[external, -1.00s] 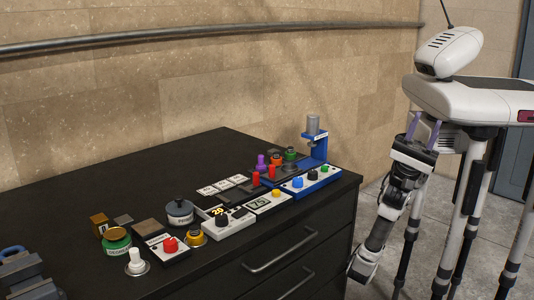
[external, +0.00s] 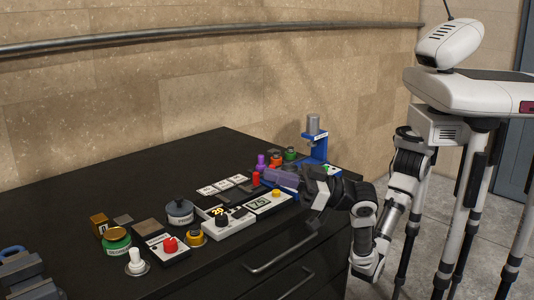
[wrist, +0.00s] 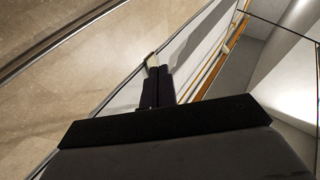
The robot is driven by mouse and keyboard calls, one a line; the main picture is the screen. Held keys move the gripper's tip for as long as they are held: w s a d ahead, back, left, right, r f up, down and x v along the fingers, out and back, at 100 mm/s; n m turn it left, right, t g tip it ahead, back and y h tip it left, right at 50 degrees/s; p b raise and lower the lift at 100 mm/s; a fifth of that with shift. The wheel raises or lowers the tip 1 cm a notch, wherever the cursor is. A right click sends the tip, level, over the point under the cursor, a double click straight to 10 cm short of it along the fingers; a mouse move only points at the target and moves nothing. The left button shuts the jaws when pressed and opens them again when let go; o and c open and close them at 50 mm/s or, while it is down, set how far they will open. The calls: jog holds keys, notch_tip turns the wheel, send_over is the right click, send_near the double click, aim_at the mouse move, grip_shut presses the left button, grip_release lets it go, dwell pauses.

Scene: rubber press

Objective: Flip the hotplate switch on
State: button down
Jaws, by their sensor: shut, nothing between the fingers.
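In the external view, several control boxes stand on the black bench, and I cannot tell which one carries the hotplate switch. A white box (external: 235,224) has a black knob and a yellow display. A white box (external: 269,204) beside it has a yellow knob and a display reading 75. A box with a red knob (external: 170,244) stands nearer the front left. In the wrist view the dark fingers (wrist: 156,82) are together. The blue box is mostly hidden behind my gripper.
A blue press (external: 315,146) stands at the back right, just behind my gripper. A grey lidded pot (external: 180,212), a green jar (external: 117,242) and a white knob (external: 136,262) are at the left. The bench's back left is clear.

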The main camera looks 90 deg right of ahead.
jog(key=w+d+f+m+g+h+p, duration=0.1)
jog(key=d+f+m+g+h, duration=0.8)
jog(key=h, duration=0.4)
notch_tip(320, 180, down, 2)
jog(key=shift+d+f+m+g, duration=0.1)
jog(key=shift+d+m+g, duration=0.3)
jog(key=shift+g, duration=0.7)
jog(key=shift+a, duration=0.1)
jog(key=p, duration=0.3)
send_over(249, 217)
jog(key=shift+w+a+f, duration=0.1)
jog(key=shift+a+f, duration=0.1)
jog(key=shift+f, duration=0.3)
jog(key=shift+a+f, duration=0.15)
jog(key=shift+f, duration=0.3)
jog(key=f+p, duration=0.1)
jog(key=f, duration=0.2)
jog(key=shift+d+f, duration=0.2)
jog(key=shift+f, duration=0.45)
